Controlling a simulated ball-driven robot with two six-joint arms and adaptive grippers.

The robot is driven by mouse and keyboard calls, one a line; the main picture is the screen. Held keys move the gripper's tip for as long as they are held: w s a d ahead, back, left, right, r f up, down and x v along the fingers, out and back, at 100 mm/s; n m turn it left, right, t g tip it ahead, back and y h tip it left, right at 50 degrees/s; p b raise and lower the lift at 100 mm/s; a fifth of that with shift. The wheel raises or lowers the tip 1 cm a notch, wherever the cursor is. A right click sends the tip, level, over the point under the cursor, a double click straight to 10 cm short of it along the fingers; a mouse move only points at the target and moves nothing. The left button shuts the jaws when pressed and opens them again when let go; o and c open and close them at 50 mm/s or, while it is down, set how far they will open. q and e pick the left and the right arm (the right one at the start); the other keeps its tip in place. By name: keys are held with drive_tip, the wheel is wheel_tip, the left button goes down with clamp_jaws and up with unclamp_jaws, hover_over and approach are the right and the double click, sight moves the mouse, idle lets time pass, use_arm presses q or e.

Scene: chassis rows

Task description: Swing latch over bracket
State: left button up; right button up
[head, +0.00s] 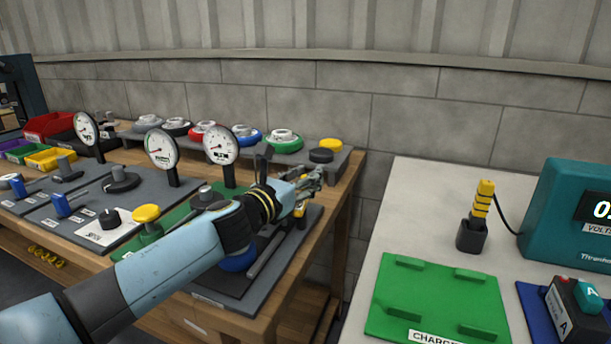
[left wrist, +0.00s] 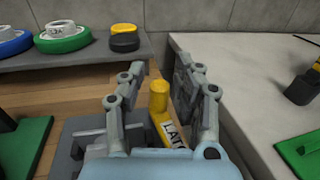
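The latch (left wrist: 170,133) is a yellow bar with a label that starts "LAT" and an upright yellow post at its far end. In the left wrist view it stands between the two fingers of my left gripper (left wrist: 150,98). The fingers are apart, with a visible gap to the post on each side. In the head view my left gripper (head: 308,187) is over the right end of the dark grey panel, and a bit of yellow shows by its fingers. The bracket cannot be made out clearly; my arm and gripper hide part of the panel. My right gripper is not in view.
Dial gauges (head: 221,144) stand behind my left arm. A shelf (head: 342,156) with several coloured round parts runs along the back. A gap separates the wooden bench from the pale table (head: 411,213), which holds a green charger plate (head: 437,300) and a teal voltmeter (head: 560,215).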

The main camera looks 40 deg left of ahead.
use_arm(q)
clamp_jaws()
